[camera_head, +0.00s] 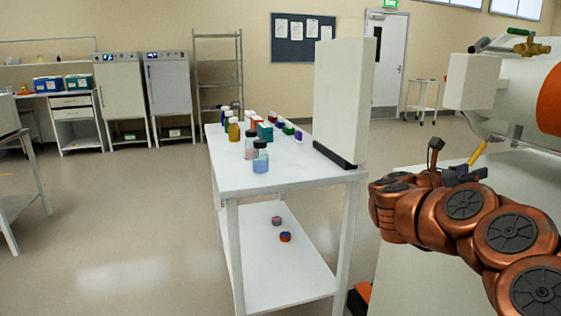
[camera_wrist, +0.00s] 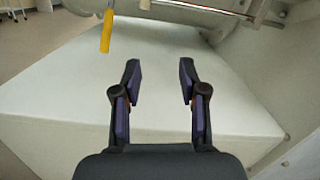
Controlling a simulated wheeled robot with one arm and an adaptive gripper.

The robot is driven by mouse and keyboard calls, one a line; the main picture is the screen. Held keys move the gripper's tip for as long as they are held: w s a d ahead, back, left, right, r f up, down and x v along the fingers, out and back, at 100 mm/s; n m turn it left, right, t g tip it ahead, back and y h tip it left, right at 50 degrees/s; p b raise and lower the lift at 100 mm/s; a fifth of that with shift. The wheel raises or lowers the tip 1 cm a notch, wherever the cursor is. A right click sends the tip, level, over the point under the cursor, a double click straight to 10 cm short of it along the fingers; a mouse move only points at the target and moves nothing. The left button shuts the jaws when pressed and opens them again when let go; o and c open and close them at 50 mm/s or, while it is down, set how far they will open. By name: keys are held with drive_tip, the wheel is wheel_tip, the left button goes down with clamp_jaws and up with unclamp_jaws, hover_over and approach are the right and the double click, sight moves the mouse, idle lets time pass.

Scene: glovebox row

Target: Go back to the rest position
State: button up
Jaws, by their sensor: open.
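My gripper (camera_wrist: 159,88) is open in the wrist view, with its two dark, purple-padded fingers apart and nothing between them. Below it in that view is a plain white surface (camera_wrist: 60,100). In the head view my copper-coloured arm reaches in from the right, and the gripper (camera_head: 462,168) shows small at its far end, beside the large white cylindrical glovebox body (camera_head: 510,95). A yellow rod (camera_wrist: 107,32) is ahead and left of the fingers in the wrist view, apart from them. It also shows just above the gripper in the head view (camera_head: 478,152).
A white table (camera_head: 225,178) left of my arm carries several bottles and small coloured items, and a tall white panel (camera_head: 343,95) stands at its right end. Two small round items lie on its lower shelf (camera_head: 262,280). Open floor (camera_head: 130,220) lies to the left.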

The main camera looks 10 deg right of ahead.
drive_tip(key=w+a+r+n+t+y+p, duration=0.4)
drive_tip(key=w+a+r+n+t, duration=0.25)
drive_tip(key=a+n, duration=0.2)
drive_tip(key=w+a+r+n+t+y+p, duration=0.35)
drive_tip(key=w+a+r+n+t, duration=0.25)
drive_tip(key=a+r+n+t, duration=0.3)
drive_tip(key=s+a+n+g+y+p, duration=0.25)
drive_tip(key=a+n+y+p, duration=0.35)
drive_tip(key=a+n+y, duration=1.15)
drive_tip(key=s+a+f+n+g+h+p, duration=0.1)
drive_tip(key=s+a+f+n+g+p, duration=0.4)
drive_tip(key=s, duration=0.4)
drive_tip(key=s+a+f+n+g+h+p, duration=0.1)
drive_tip(key=s+a+f+n+g+p, duration=0.3)
drive_tip(key=s+a, duration=0.4)
drive_tip(key=s+d+f+n+g+h+p, duration=0.1)
drive_tip(key=s+d+n+g, duration=0.1)
drive_tip(key=s, duration=0.7)
drive_tip(key=s+d+f+n+g+h+p, duration=0.1)
drive_tip(key=s+d+n+g+p, duration=0.1)
drive_tip(key=s, duration=0.7)
drive_tip(key=s+d+f+n+g+h+p, duration=0.1)
drive_tip(key=s+d+g, duration=0.3)
drive_tip(key=s, duration=0.5)
drive_tip(key=shift+d+f+n+h+p, duration=0.25)
drive_tip(key=shift+d+n+h+p, duration=0.2)
drive_tip(key=shift+n, duration=0.35)
